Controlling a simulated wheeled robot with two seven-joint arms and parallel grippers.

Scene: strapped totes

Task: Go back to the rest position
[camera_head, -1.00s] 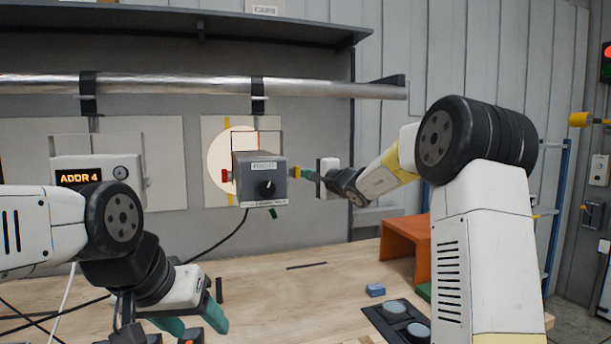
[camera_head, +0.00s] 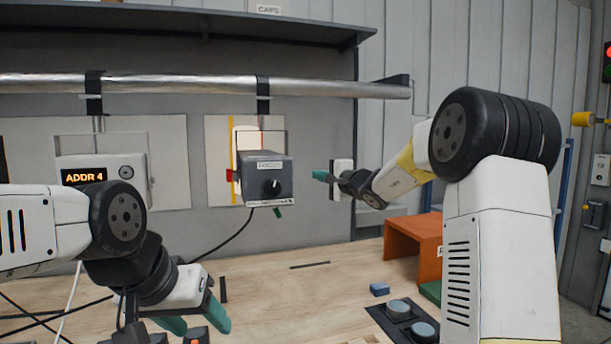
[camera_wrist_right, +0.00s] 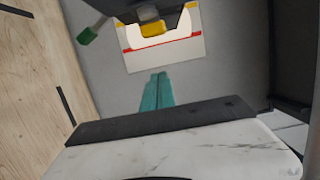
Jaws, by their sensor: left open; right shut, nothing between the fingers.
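My right gripper (camera_head: 322,175) is shut and empty, just right of the grey box labelled FOCUS (camera_head: 264,180) and apart from it. In the right wrist view its teal fingers (camera_wrist_right: 157,92) are together, pointing toward a lit panel (camera_wrist_right: 165,42) with red and yellow lines. The dark box with a yellow part (camera_wrist_right: 152,28) is at the top of that view. My left gripper (camera_head: 195,322) is open, low over the front left of the bench, its teal fingers apart. Its fingertips are near small dark items with an orange top.
A display box reading ADDR 4 (camera_head: 100,178) is on the wall at left. A metal pipe (camera_head: 200,85) runs above. An orange stand (camera_head: 412,245), a blue block (camera_head: 379,289) and a black plate with round buttons (camera_head: 405,322) are at right. The middle bench is clear.

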